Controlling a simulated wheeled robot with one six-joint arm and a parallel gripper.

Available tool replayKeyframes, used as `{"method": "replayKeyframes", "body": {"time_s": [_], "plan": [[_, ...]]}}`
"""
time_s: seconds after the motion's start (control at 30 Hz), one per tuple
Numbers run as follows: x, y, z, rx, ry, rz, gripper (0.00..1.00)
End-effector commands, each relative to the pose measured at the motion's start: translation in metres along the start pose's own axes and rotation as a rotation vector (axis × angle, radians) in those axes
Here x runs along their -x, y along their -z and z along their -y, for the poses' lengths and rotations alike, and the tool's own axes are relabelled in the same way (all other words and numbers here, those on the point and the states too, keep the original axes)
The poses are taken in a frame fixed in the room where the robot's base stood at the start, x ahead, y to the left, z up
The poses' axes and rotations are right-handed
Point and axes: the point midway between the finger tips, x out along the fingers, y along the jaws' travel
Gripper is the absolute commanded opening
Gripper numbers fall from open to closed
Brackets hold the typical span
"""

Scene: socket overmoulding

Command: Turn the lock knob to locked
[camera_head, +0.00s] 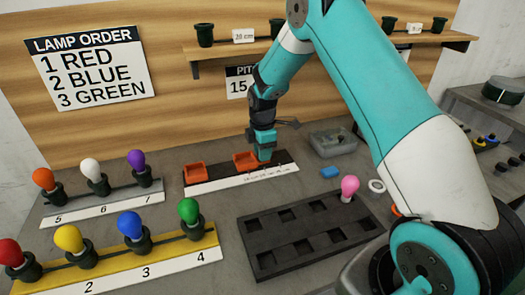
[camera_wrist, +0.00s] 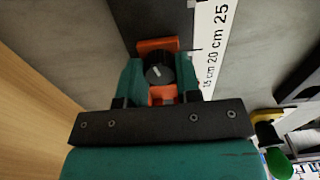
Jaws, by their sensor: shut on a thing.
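The lock knob (camera_wrist: 158,68) is round and black with a pale pointer line, set on an orange carriage (camera_wrist: 157,45). My gripper (camera_wrist: 160,75) is shut on the knob, one teal finger on each side of it. In the camera_head view my gripper (camera_head: 264,153) points down at the right-hand orange carriage (camera_head: 243,160), and the knob is hidden there. The carriage sits on a dark rail (camera_head: 222,178) with a white centimetre scale (camera_head: 230,181) along its front. A second orange block (camera_head: 195,173) is at the rail's left end.
Lamp racks with coloured bulbs stand at left, including a yellow rack (camera_head: 150,247). A dark tray (camera_head: 255,240) with square recesses lies in front of the rail.

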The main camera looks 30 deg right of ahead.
Motion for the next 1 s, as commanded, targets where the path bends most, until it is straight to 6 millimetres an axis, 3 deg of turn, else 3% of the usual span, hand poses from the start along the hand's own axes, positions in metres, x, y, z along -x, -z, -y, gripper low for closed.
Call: {"method": "replayKeyframes", "body": {"time_s": [0.2,0.47,0.5,0.6,0.87,1.0], "plan": [[0.000,0.000,0.000,-0.118,0.002,0.001,0.07],[0.000,0.000,0.000,-0.126,0.001,0.001,0.08],[0.000,0.000,0.000,-0.126,0.001,0.001,0.38],[0.000,0.000,0.000,-0.125,0.001,0.001,0.57],[0.001,0.000,0.000,-0.125,0.000,0.001,0.57],[0.011,0.000,-0.001,-0.125,-0.003,0.000,0.57]]}}
